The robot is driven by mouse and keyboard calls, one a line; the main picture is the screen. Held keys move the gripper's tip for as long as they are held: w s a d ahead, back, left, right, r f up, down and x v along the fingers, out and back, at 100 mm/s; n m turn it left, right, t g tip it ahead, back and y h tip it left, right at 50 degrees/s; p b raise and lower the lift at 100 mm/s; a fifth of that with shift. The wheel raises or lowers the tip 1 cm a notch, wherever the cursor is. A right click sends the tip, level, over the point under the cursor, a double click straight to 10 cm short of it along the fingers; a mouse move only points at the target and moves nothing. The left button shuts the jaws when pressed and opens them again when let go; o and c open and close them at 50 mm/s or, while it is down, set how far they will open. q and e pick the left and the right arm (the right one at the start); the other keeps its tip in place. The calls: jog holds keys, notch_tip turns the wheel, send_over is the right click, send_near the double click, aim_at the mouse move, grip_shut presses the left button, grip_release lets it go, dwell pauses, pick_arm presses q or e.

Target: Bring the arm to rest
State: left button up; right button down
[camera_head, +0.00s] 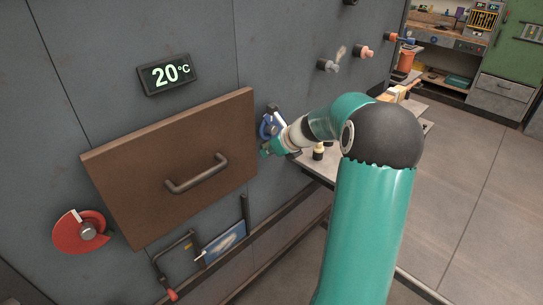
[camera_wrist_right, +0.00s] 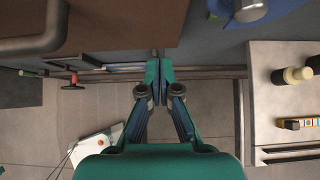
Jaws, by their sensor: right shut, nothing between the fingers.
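My right arm (camera_head: 375,215) rises in the front of the head view and bends left toward the grey wall. My right gripper (camera_head: 268,147) is small and partly hidden there, close to the right edge of the brown panel. In the right wrist view the right gripper (camera_wrist_right: 158,80) shows from behind, its fingers together and empty, over open floor. The brown panel (camera_head: 130,165) with its bar handle (camera_head: 196,174) stands out from the wall. My left gripper is not in view.
A blue-and-silver fitting (camera_head: 268,122) is on the wall beside the right gripper. A pale side table (camera_head: 318,168) with a small dark bottle (camera_head: 318,152) stands right of it. The floor (camera_head: 465,170) at right is clear.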

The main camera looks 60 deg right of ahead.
jog(key=v, duration=0.8)
jog(key=w+a+f+n+g+y, duration=0.1)
jog(key=w+a+f+n+y, duration=0.15)
jog(key=a+f+n, duration=0.4)
jog(key=w+a+f+n+g+y, duration=0.15)
jog(key=w+a+f+n, duration=0.25)
jog(key=a+f, duration=0.5)
jog(key=w+a+f+n+g+y, duration=0.1)
jog(key=w+a+f+n+g, duration=0.25)
jog(key=f, duration=0.75)
jog(key=s+a+f+n, duration=0.3)
jog(key=a+f+n, duration=0.1)
jog(key=a+n, duration=0.4)
jog(key=s+a+f+n+g+y, duration=0.1)
jog(key=s+a+f+n, duration=0.2)
jog(key=a+n, duration=0.5)
jog(key=s+a+f+n+y, duration=0.1)
jog(key=s+a+f+n, duration=0.3)
jog(key=a+n, duration=0.4)
jog(key=a+f, duration=0.1)
jog(key=a, duration=0.5)
jog(key=shift+f+g, duration=0.4)
